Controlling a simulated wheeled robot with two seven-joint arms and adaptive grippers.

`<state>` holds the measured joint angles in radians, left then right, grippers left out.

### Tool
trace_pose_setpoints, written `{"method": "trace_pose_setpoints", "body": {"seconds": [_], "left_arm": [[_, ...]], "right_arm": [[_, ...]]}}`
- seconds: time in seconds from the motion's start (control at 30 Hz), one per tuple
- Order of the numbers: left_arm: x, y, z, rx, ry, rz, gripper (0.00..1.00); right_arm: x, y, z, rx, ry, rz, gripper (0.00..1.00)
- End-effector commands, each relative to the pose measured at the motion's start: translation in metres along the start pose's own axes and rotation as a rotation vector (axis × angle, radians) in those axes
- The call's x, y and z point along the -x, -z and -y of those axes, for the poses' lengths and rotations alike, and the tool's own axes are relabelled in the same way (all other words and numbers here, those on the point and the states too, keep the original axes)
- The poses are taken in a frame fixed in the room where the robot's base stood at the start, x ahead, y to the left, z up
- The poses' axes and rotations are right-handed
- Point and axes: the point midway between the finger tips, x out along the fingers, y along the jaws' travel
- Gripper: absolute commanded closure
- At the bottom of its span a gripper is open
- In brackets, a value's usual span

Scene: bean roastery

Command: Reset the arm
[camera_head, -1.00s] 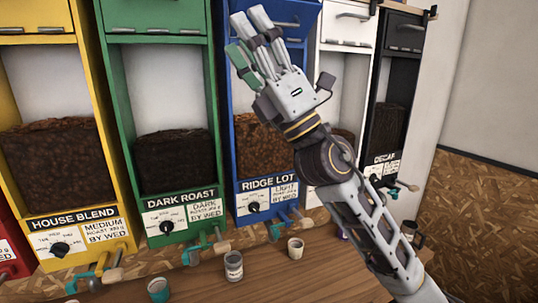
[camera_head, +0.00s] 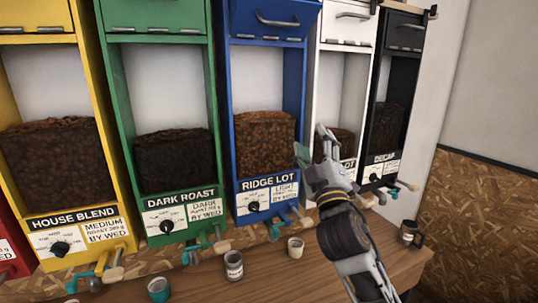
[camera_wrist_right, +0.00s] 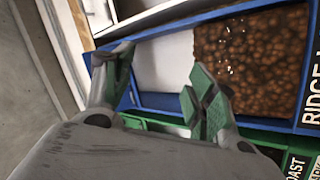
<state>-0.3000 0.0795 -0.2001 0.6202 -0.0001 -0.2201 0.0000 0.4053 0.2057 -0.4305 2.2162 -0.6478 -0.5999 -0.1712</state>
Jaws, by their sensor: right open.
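My right gripper (camera_head: 322,150) is in the head view, in front of the white dispenser (camera_head: 345,65) and right of the blue Ridge Lot dispenser (camera_head: 310,70). Seen from the head, it is foreshortened and its fingers overlap each other. In the right wrist view the gripper (camera_wrist_right: 160,82) has its two green-padded fingers spread apart with nothing between them. The blue dispenser's frame (camera_wrist_right: 150,102) and brown beans (camera_wrist_right: 250,60) lie beyond the fingers there. The arm hides part of the white dispenser's label. My left gripper is not in view.
Yellow House Blend (camera_head: 85,110), green Dark Roast (camera_head: 118,110) and black Decaf (camera_head: 404,38) dispensers stand in the row. Several cups, including a teal one (camera_head: 158,291) and a dark mug (camera_head: 409,232), sit on the wooden counter (camera_head: 290,280). Wall space at right is clear.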

Motion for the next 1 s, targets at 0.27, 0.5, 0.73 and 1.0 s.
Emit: {"method": "trace_pose_setpoints", "body": {"seconds": [0.27,0.5,0.73,1.0], "left_arm": [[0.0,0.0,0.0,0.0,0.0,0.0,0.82],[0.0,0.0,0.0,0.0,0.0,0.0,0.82],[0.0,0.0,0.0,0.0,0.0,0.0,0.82],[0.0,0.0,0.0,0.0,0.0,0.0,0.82]], "right_arm": [[0.04,-0.074,0.045,-0.132,0.128,0.232,0.43],[0.087,-0.13,0.083,-0.233,0.237,0.433,0.43],[0.143,-0.175,0.118,-0.321,0.341,0.628,0.43],[0.22,-0.216,0.153,-0.411,0.463,0.858,0.43]]}}
